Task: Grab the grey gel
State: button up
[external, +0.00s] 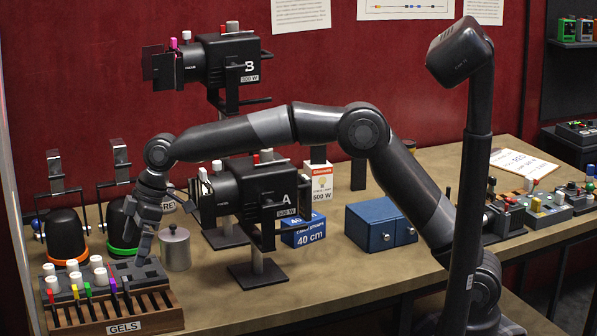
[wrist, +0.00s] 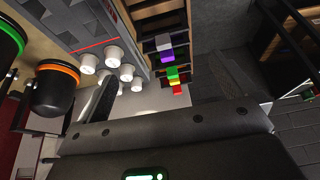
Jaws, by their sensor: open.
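The gels stand in a wooden rack (external: 125,324) labelled GELS at the front left of the table. Their coloured tabs are red, yellow, green, purple and grey. The grey gel (external: 126,287) is the rightmost tab in the external view, beside the purple one. In the wrist view the grey gel (wrist: 163,42) is the light tab at the top of the row, above the purple tab. My gripper (external: 142,252) is open and empty, pointing down over the back of the rack area.
A dark block with several white-capped pegs (external: 97,262) sits directly behind the rack. Two black lamps with orange (external: 66,238) and green (external: 122,228) rings stand behind it. A metal canister (external: 174,249) is close on the right. Lamp A (external: 262,192) stands farther right.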

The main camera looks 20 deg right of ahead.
send_over(126, 288)
jog(key=w+d, duration=0.2)
notch_tip(126, 288, down, 5)
jog(key=shift+s+r, duration=0.15)
jog(key=shift+r, duration=0.05)
jog(key=shift+s+x, duration=0.2)
jog(key=shift+x, duration=2.5)
jog(key=shift+d, duration=0.15)
jog(key=shift+c, duration=0.4)
jog(key=c, duration=0.8)
jog(key=shift+r, duration=0.1)
